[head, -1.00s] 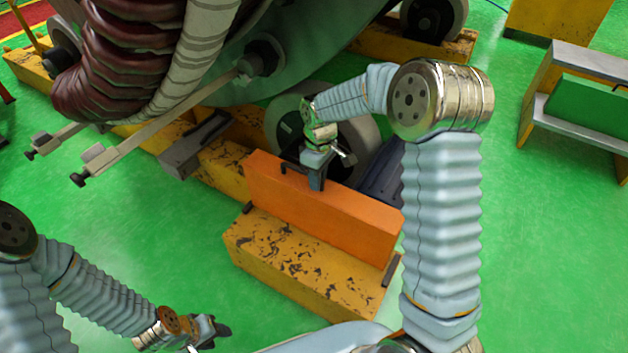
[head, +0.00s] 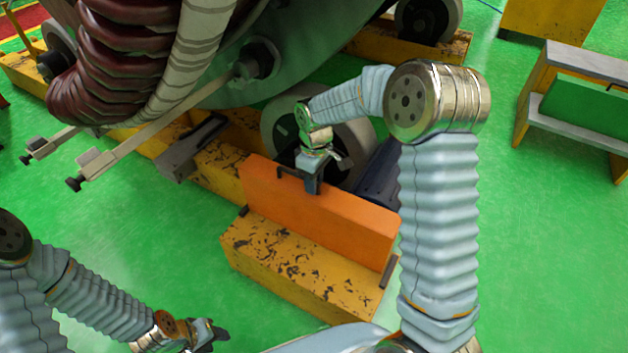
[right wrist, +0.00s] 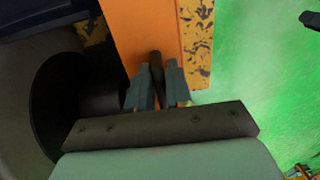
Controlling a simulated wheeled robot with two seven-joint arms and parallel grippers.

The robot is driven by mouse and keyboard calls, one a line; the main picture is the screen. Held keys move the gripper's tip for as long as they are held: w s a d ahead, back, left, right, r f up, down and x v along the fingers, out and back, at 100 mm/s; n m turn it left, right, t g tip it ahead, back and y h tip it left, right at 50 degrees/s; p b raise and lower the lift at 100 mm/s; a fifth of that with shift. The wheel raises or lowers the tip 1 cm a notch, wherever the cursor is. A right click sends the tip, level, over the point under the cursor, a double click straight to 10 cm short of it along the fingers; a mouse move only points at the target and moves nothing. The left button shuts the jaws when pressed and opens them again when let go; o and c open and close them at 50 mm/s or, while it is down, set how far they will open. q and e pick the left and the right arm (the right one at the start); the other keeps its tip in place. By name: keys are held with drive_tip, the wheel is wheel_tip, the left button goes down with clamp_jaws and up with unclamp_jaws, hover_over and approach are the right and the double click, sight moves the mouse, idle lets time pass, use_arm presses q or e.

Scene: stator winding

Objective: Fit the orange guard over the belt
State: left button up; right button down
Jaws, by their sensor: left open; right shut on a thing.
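The orange guard (head: 330,226) is a long box-like cover, upright behind the worn yellow block in the head view. My right gripper (head: 314,184) is shut on its dark handle at the top left part of the guard. In the right wrist view the fingers of my right gripper (right wrist: 157,88) close on the dark handle, with the orange guard (right wrist: 140,30) beyond them. My left gripper (head: 214,335) is open and empty, low over the green floor at the bottom. I cannot make out the belt; the guard and my right arm may hide it.
A worn yellow block (head: 290,268) stands in front of the guard. A grey roller wheel (head: 280,130) and a dark blue motor-like body (head: 380,178) are behind it. The large machine with maroon coils (head: 120,50) fills the upper left. A bench (head: 590,110) stands right. Green floor is clear between.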

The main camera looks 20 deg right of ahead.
drive_tip(key=shift+f+b, duration=0.85)
drive_tip(key=shift+f, duration=0.4)
idle(1.0)
drive_tip(key=c, duration=1)
unclamp_jaws()
drive_tip(key=shift+o, duration=0.2)
drive_tip(key=shift+f, duration=0.1)
drive_tip(key=shift+r, duration=0.35)
wheel_tip(320, 180, up, 13)
drive_tip(key=p, duration=0.1)
drive_tip(key=shift+w+d+p, duration=0.2)
drive_tip(key=shift+d+p, duration=0.05)
drive_tip(key=shift+p, duration=0.15)
